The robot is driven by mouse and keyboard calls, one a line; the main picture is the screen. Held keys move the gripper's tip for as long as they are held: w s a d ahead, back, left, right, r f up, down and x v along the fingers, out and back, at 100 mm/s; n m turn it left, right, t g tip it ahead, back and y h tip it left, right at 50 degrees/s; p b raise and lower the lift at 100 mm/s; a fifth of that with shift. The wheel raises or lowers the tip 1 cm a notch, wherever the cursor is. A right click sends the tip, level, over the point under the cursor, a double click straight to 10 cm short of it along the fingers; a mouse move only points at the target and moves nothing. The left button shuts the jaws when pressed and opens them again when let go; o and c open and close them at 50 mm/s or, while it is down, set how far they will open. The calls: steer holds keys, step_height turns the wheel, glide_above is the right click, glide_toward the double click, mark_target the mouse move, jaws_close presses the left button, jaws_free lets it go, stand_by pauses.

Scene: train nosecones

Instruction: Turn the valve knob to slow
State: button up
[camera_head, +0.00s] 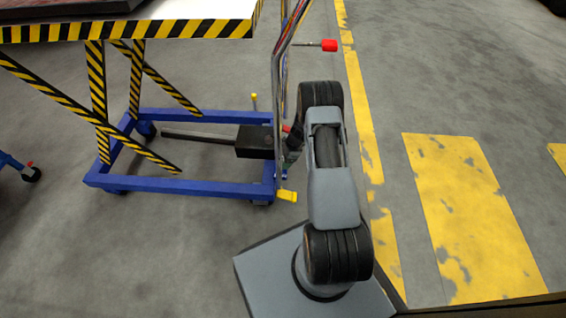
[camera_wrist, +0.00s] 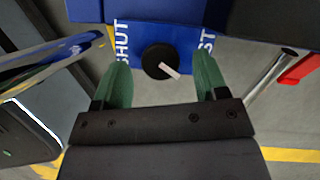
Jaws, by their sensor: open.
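The black round valve knob (camera_wrist: 156,55) is on a blue panel (camera_wrist: 152,34) in the wrist view. Its white pointer (camera_wrist: 171,72) points to the lower right. White lettering reading SHUT is left of the knob, and letters ending in ST are on the right, partly hidden by a finger. No label reading slow is visible. My gripper (camera_wrist: 162,66) is open, with one green finger on each side of the knob and a gap on both sides. I cannot tell whether the fingertips reach its depth. In the head view my arm hides most of the gripper and the knob.
A lift table with a striped edge (camera_head: 180,28) and blue base frame (camera_head: 180,188) stands left of my arm. A red-ended handle (camera_head: 329,45) sticks out above my arm. Cables (camera_head: 285,50) run down close beside it. The floor at right, with yellow markings (camera_head: 470,215), is clear.

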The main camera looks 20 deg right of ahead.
steer(key=shift+w+a+f, duration=0.1)
steer(key=shift+a+f, duration=0.1)
steer(key=shift+f, duration=0.4)
steer(key=c, duration=0.9)
